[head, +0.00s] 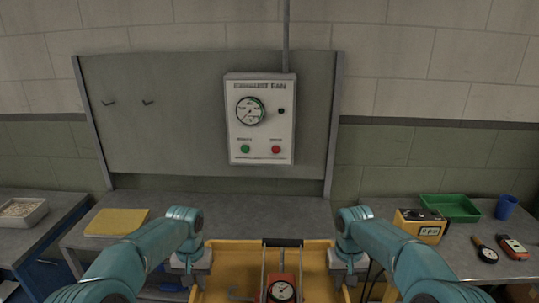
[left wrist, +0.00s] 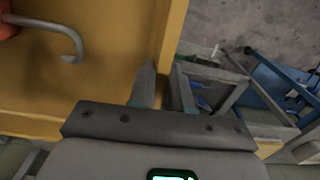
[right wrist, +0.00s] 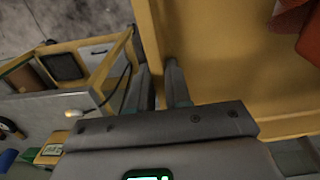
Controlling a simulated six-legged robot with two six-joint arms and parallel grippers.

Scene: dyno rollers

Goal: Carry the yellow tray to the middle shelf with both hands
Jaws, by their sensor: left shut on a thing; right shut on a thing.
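The yellow tray (head: 238,262) is at the bottom centre of the head view, in front of the grey bench. My left gripper (head: 192,278) is shut on its left wall and my right gripper (head: 348,278) on its right wall. The tray also shows in the left wrist view (left wrist: 110,85) and right wrist view (right wrist: 215,75), its wall between the fingers of each gripper. A red-orange device with a round gauge (head: 282,291) and a black-topped handle stands in the tray. A grey hook (left wrist: 68,40) lies there too. I cannot make out a middle shelf.
The grey bench (head: 230,212) ahead has a yellow pad (head: 117,222) at its left. A fan control box (head: 260,120) hangs above. A right-hand bench holds a green bin (head: 450,208), a blue cup (head: 506,207) and meters. A light tray (head: 22,212) sits at far left.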

